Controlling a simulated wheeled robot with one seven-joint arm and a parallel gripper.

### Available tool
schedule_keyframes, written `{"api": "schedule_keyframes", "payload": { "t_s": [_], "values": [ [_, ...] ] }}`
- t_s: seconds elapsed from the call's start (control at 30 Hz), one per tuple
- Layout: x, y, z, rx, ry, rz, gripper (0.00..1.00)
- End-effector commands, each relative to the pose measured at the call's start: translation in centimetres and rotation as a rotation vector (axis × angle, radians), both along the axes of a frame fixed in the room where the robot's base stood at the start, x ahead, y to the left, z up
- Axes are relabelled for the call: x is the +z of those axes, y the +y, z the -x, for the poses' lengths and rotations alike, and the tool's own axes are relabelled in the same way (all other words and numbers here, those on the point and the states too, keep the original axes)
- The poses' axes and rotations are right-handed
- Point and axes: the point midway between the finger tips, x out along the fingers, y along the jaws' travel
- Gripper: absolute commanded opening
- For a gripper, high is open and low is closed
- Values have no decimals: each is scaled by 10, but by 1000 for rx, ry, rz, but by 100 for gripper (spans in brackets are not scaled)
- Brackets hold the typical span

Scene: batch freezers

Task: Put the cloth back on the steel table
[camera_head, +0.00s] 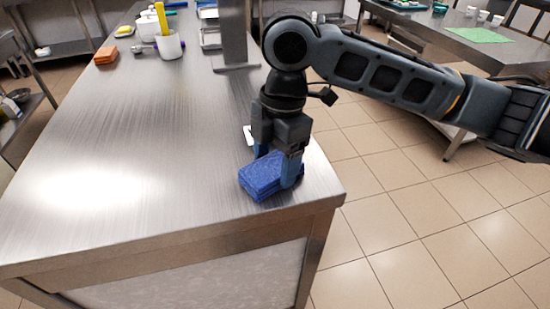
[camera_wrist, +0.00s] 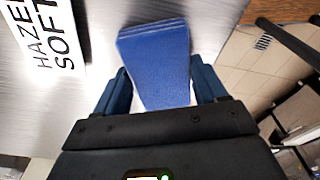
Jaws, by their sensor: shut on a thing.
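The cloth (camera_head: 262,177) is a blue, folded, layered stack at the near right corner of the steel table (camera_head: 120,170). My gripper (camera_head: 279,170) points down over the table and is shut on the cloth, one finger on each side. In the wrist view the blue cloth (camera_wrist: 155,65) sits between the two fingers of my gripper (camera_wrist: 160,90). The cloth looks to be at or very close to the tabletop; I cannot tell whether it touches.
A white label with black letters (camera_wrist: 45,45) lies on the table beside the cloth. An orange sponge stack (camera_head: 105,55) and a white container (camera_head: 169,46) stand toward the back left. A steel post (camera_head: 235,35) rises behind my gripper. The table's middle is clear.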

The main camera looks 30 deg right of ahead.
Motion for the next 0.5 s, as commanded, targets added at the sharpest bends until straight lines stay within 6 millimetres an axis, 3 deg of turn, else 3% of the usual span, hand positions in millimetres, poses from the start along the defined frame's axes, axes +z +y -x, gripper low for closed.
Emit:
{"api": "schedule_keyframes", "payload": {
  "t_s": [0.17, 0.2, 0.5],
  "values": [
    [-3, 0, 0, 0, 0, 0, 43],
    [-3, 0, 0, 0, 0, 0, 72],
    [-2, 0, 0, 0, 0, 0, 97]
  ]
}}
